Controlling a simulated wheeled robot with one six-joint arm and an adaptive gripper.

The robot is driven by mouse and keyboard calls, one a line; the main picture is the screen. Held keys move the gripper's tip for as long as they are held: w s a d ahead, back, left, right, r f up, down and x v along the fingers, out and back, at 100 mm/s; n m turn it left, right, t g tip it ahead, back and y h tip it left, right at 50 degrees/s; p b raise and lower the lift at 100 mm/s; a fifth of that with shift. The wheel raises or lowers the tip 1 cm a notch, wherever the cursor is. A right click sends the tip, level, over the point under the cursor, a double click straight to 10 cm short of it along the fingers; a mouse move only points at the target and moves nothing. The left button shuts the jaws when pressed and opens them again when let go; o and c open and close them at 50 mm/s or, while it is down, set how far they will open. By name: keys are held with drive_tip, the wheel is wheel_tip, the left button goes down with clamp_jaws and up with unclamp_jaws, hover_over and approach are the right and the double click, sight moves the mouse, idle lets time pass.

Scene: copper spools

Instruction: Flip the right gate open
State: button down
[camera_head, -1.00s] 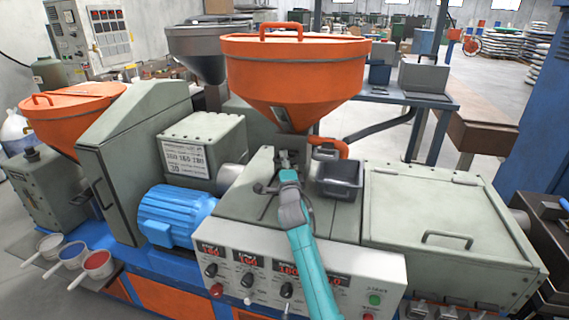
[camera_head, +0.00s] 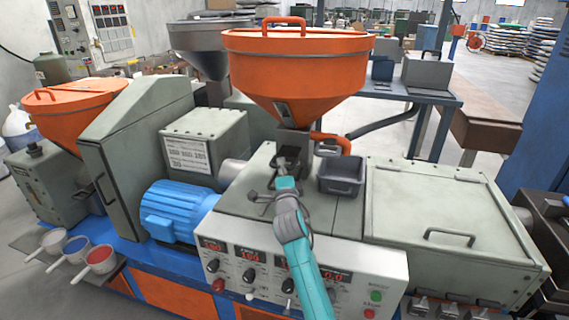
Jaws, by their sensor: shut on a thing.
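The large orange hopper (camera_head: 295,75) stands on the right side of the machine, with a grey outlet neck (camera_head: 292,138) below it. My gripper (camera_head: 283,163) is at the foot of this neck, shut on a small dark part there, which I take to be the right gate. The fingers and wrist cover most of the gate, so how far it is open cannot be told. My teal arm reaches up to it over the control panel. A smaller orange hopper (camera_head: 75,105) stands at the far left; its outlet is hidden.
An orange curved pipe (camera_head: 332,140) and a dark open bin (camera_head: 342,175) sit close right of my gripper. The control panel (camera_head: 300,265) lies below my arm. A blue motor (camera_head: 175,210) is at left, and a flat lidded box (camera_head: 450,215) at right.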

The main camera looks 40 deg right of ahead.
drive_tip(key=shift+a+f, duration=0.1)
drive_tip(key=shift+f, duration=0.05)
drive_tip(key=c, duration=1.1)
unclamp_jaws()
drive_tip(key=shift+s, duration=0.1)
drive_tip(key=shift+c, duration=0.2)
drive_tip(key=shift+a, duration=0.1)
drive_tip(key=v, duration=1.2)
